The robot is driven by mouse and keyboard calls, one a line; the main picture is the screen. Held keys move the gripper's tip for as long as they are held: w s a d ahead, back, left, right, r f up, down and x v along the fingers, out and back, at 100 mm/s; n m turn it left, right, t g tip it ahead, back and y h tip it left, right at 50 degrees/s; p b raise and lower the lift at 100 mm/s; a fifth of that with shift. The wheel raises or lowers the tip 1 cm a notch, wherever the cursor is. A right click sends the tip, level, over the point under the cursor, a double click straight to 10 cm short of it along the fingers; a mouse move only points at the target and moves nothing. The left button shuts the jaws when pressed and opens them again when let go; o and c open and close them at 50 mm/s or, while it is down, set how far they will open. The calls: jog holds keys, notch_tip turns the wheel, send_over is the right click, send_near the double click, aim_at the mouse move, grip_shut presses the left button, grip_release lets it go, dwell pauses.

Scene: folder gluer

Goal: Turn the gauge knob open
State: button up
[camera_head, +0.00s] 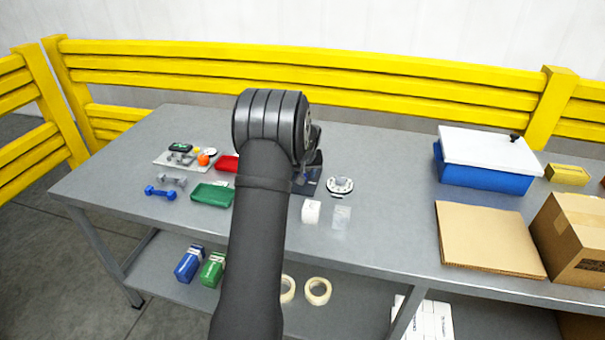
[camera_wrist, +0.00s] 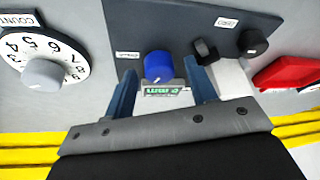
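In the wrist view, a blue knob (camera_wrist: 158,66) sits on a dark panel (camera_wrist: 185,28), with a small white label beside it too small to read. A black knob (camera_wrist: 252,42) with its own label sits farther right on the panel. Which one is labelled gauge I cannot tell. My gripper (camera_wrist: 160,72) is open, its two blue-grey fingers on either side of the blue knob with gaps showing. No contact is visible. In the head view my arm hides most of the panel (camera_head: 309,186) and my gripper.
A white number dial (camera_wrist: 42,62) marked COUNT lies left of the panel; in the head view it is right of my arm (camera_head: 340,186). A green display (camera_wrist: 163,90) and a red tray (camera_wrist: 290,72) are near. A blue box (camera_head: 485,178) and cardboard (camera_head: 488,240) stand right.

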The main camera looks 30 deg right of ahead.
jog(key=c, duration=0.9)
jog(key=shift+d+n+y, duration=0.15)
jog(key=shift+n+y, duration=0.75)
jog(key=shift+n, duration=1.4)
jog(key=o, duration=1)
jog(key=v, duration=1.7)
jog(key=shift+s+r, duration=0.1)
jog(key=shift+s, duration=0.2)
